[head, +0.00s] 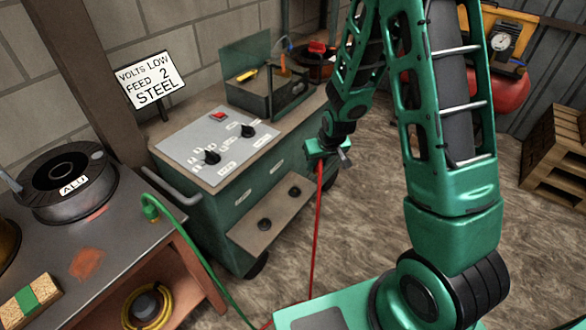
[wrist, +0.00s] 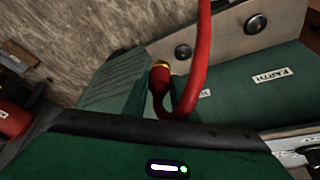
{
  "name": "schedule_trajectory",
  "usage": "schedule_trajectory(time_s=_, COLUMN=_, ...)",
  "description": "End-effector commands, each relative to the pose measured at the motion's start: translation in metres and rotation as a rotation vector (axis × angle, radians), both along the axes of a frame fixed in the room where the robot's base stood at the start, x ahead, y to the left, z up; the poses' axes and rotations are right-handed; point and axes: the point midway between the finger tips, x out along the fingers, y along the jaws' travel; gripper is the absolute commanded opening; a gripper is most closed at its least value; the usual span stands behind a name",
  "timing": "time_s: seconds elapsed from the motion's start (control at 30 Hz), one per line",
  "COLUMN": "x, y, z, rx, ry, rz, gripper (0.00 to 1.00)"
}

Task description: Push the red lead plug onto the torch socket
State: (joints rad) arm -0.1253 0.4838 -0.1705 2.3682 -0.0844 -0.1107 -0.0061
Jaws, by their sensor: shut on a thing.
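My gripper (head: 326,150) is shut on the red lead plug (wrist: 158,78), whose brass-coloured tip points away from the wrist camera. Its red cable loops up past the lens and, in the head view, hangs to the floor. The plug is apart from the sockets. Two dark round sockets sit on the machine's lower panel: one (head: 295,191) nearer my gripper, also in the wrist view (wrist: 183,52), and one farther left (head: 264,223), beside the EARTH label (wrist: 272,78) in the wrist view (wrist: 256,23). The nearer socket's label is mostly hidden behind the cable.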

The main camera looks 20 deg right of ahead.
Motion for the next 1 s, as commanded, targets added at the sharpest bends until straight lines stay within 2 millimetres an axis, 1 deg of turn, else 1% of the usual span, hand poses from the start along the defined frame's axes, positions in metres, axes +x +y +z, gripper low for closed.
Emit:
schedule_trajectory(time_s=0.13, x=0.017, y=0.017, z=-0.016, rx=0.000, ry=0.004, rz=0.071, gripper=0.02)
schedule_trajectory(time_s=0.3, x=0.041, y=0.045, z=-0.041, rx=0.001, ry=0.006, rz=0.191, gripper=0.02)
schedule_trajectory(time_s=0.43, x=0.052, y=0.060, z=-0.053, rx=0.005, ry=0.003, rz=0.247, gripper=0.02)
schedule_trajectory(time_s=0.53, x=0.055, y=0.063, z=-0.056, rx=0.006, ry=0.002, rz=0.262, gripper=0.02)
schedule_trajectory(time_s=0.87, x=0.055, y=0.063, z=-0.056, rx=0.007, ry=0.002, rz=0.271, gripper=0.02)
schedule_trajectory(time_s=1.0, x=0.054, y=0.061, z=-0.055, rx=0.013, ry=0.000, rz=0.324, gripper=0.02)
